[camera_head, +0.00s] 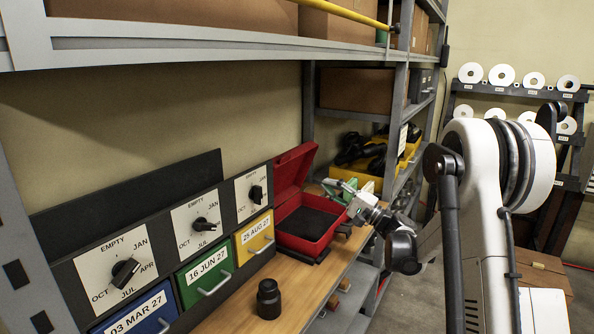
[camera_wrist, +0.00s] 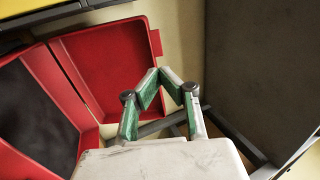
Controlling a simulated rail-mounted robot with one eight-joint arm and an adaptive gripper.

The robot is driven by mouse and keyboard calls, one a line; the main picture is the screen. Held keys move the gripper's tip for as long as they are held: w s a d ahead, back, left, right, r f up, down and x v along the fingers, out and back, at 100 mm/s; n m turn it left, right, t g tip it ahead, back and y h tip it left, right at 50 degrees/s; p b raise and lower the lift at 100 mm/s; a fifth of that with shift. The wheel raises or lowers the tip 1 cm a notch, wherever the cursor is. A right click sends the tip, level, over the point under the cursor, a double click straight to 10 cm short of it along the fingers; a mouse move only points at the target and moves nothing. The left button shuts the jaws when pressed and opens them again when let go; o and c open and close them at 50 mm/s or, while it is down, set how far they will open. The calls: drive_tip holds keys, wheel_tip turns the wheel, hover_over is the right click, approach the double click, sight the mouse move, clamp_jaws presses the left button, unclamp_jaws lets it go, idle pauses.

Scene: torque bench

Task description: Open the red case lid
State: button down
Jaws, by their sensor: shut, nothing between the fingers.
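The red case stands on the wooden bench, with its red base (camera_head: 279,237) holding a dark foam lining. Its red lid (camera_head: 292,172) is raised, standing open at the back on the wall side. The wrist view shows the lid (camera_wrist: 100,65) and the base with its dark lining (camera_wrist: 38,110). My gripper (camera_head: 330,186) is at the right side of the case, near the lid. In the wrist view its green-padded fingers (camera_wrist: 160,72) come together at the tips, with nothing between them. The fingertips appear beside the lid's right edge; contact cannot be told.
Left of the case are blue (camera_head: 137,313), green (camera_head: 205,276) and yellow (camera_head: 254,237) drawers with dials above. A black cylinder (camera_head: 268,299) stands on the bench. A grey shelf (camera_head: 200,52) overhangs it. A yellow bin (camera_head: 380,165) is behind my gripper.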

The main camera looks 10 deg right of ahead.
sight(286, 157)
drive_tip(key=x, duration=1.4)
drive_tip(key=shift+b, duration=0.35)
